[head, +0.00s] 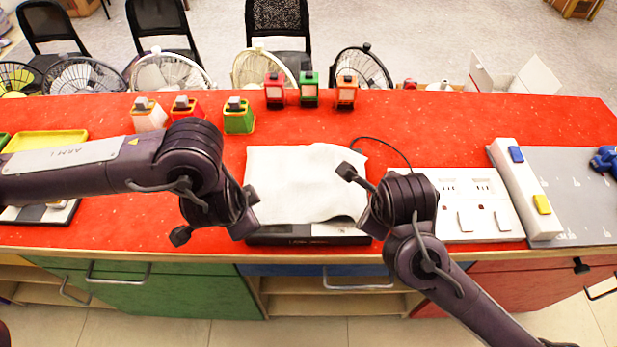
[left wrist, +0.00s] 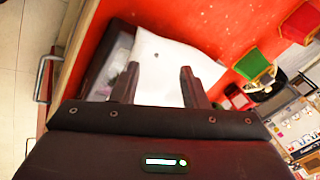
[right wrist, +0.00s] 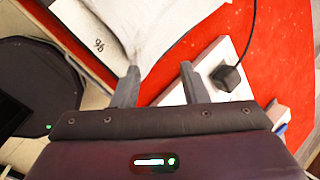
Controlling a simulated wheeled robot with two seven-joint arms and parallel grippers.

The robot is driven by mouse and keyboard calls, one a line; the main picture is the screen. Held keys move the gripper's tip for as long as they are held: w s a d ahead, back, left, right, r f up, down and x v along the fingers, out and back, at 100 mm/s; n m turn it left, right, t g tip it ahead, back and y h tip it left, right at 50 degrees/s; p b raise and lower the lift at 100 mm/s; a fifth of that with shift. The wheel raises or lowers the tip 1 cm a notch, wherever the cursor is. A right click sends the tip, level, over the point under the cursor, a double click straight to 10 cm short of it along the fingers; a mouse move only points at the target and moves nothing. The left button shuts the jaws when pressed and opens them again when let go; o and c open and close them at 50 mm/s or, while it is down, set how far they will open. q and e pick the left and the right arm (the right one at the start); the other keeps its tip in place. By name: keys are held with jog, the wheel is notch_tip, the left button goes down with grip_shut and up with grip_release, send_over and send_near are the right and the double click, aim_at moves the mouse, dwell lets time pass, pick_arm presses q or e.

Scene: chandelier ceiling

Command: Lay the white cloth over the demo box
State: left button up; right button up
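The white cloth (head: 305,180) lies spread over the dark demo box (head: 308,240), with its front edge uneven. A dark front strip of the box is uncovered. My left gripper (head: 248,230) is at the box's front left, and my right gripper (head: 368,228) is at its front right. In the left wrist view, the fingers are apart, with the cloth (left wrist: 165,65) beyond them and part of the dark box (left wrist: 103,72) bare. In the right wrist view, the fingers are also apart, close to the cloth's edge (right wrist: 150,35). Neither gripper visibly pinches the cloth.
A white panel (head: 482,225) and a long white bar with blue and yellow parts (head: 525,190) lie right of the box. A black cable (head: 390,148) runs behind it. Small colored blocks (head: 309,90) stand at the back. Red tabletop is free left of the box.

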pick_arm(q)
jog(key=v, duration=0.9)
jog(key=shift+w+r, duration=0.15)
jog(key=shift+w, duration=0.15)
pick_arm(e)
jog(key=v, duration=0.9)
jog(key=shift+w+r, duration=0.2)
jog(key=shift+w, duration=0.1)
